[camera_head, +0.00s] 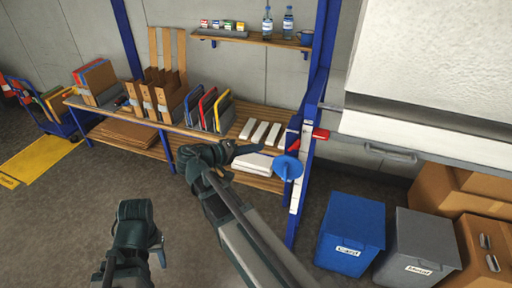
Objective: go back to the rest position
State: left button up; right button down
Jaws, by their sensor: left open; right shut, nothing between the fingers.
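My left gripper (158,250) is at the lower left, small and dark beside its wrist, and appears open and empty over the floor. My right arm reaches up from the bottom middle. My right gripper (248,150) points right, shut and empty, in front of the low wooden bench (262,184). A round blue disc (287,167) is to its right, by the blue upright, apart from the fingers in the picture. The depth between them is hard to tell.
A blue bin (352,232) and a grey bin (417,245) stand at the lower right, beside cardboard boxes (445,188). A blue upright (311,130) rises right of the bench. A wall shelf (255,39) holds bottles.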

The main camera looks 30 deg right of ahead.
jog(key=s+a+f+n+y+b, duration=0.2)
jog(key=s+a+f+y+b, duration=0.15)
jog(key=a+f, duration=0.35)
jog(key=s+a+f+n+y+b, duration=0.2)
jog(key=a+f+y, duration=0.3)
jog(key=f, duration=0.5)
pick_arm(q)
notch_tip(320, 180, down, 8)
jog(key=b, duration=0.3)
jog(key=shift+f, duration=0.2)
pick_arm(e)
jog(key=s+a+f+n+y, duration=0.1)
jog(key=s+a+f+y, duration=0.1)
jog(key=a, duration=0.5)
jog(key=s+a+f+n+g+y, duration=0.1)
jog(key=s+a+f+n+y, duration=0.1)
jog(key=a, duration=0.6)
notch_tip(320, 180, down, 3)
jog(key=s+y, duration=0.1)
jog(key=s, duration=0.1)
jog(key=shift+s+a+f, duration=0.2)
jog(key=shift+s+a, duration=0.1)
jog(key=shift+d, duration=0.1)
